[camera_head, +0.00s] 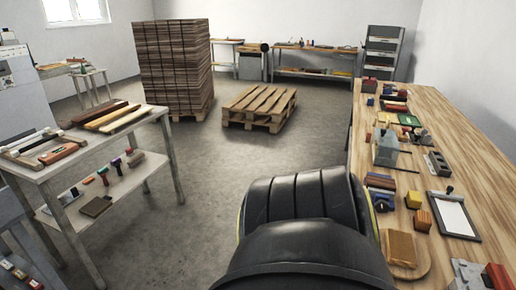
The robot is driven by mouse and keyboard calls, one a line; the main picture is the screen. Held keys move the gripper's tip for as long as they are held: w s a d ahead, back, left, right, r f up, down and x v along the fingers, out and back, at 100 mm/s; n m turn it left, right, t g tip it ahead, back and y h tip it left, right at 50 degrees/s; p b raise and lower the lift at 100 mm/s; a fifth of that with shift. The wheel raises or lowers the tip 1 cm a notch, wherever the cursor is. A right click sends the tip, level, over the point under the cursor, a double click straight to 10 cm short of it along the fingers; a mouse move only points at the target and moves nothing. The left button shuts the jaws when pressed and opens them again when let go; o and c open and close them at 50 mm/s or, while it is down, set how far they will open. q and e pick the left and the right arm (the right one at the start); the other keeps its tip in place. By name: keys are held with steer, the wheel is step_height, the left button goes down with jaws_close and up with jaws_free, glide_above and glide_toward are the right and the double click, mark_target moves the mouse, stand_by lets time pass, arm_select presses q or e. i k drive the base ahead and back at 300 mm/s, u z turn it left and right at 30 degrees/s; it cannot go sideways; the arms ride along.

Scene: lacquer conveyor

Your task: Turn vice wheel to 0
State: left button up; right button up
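A grey metal block-like device (385,148) stands on the wooden workbench (459,131) at the right. It looks like a vice, with a thin rod near it, but it is too small to be sure. I cannot make out a wheel or any number marks on it. A large black rounded part of mine fills the bottom middle and hides some of the bench's near left edge. Neither of my grippers shows in this view.
The bench holds many small blocks, a clipboard (453,215) and a round-ended wooden board (421,262). A grey shelf table (88,150) with tools stands at the left. A pallet (260,106) and a tall stack of boards (174,62) stand behind. The middle floor is clear.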

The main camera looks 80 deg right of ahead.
mark_target(382, 205)
steer(key=k, duration=1.4)
steer(key=z, duration=1.7)
